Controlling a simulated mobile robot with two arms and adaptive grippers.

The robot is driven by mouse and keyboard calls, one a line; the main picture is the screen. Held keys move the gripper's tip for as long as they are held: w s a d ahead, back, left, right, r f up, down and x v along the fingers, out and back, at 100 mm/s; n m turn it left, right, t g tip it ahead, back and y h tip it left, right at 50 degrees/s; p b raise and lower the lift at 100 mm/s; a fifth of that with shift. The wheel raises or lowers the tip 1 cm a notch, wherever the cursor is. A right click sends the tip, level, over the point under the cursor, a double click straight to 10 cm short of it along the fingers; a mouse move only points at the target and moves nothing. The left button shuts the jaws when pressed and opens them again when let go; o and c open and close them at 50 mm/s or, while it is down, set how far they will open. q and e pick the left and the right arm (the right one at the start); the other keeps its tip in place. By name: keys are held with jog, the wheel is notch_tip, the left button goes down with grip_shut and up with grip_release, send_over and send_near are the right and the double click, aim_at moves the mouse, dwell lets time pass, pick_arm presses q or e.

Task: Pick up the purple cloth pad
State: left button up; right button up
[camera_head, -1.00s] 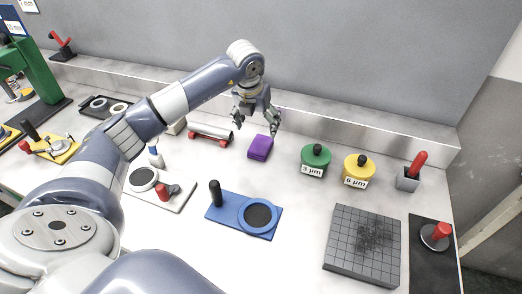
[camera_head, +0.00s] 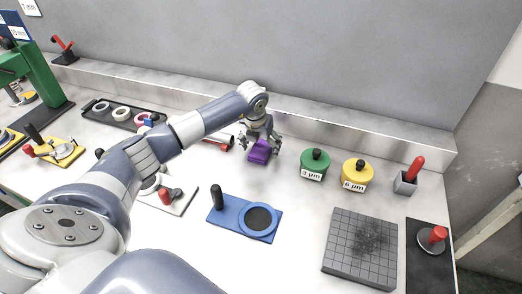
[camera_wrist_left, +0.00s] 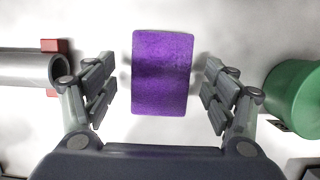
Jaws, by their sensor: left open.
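The purple cloth pad (camera_head: 260,152) lies on the white bench top, behind the blue plate. My left gripper (camera_head: 260,138) is above it, pointing down, with its fingers spread to either side of the pad. In the left wrist view the pad (camera_wrist_left: 162,72) sits between the two open fingers (camera_wrist_left: 160,95), with a gap on each side. The fingers do not touch it in that view. My right gripper is not in view.
A grey tube on red supports (camera_wrist_left: 30,68) lies left of the pad, partly hidden by my arm in the head view. A green container (camera_head: 315,163) and a yellow one (camera_head: 357,174) stand to the right. A blue plate (camera_head: 227,226) lies in front.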

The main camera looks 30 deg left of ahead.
pick_arm(q)
jog(key=shift+f, duration=0.2)
dwell(0.4)
jog(key=c, duration=1.1)
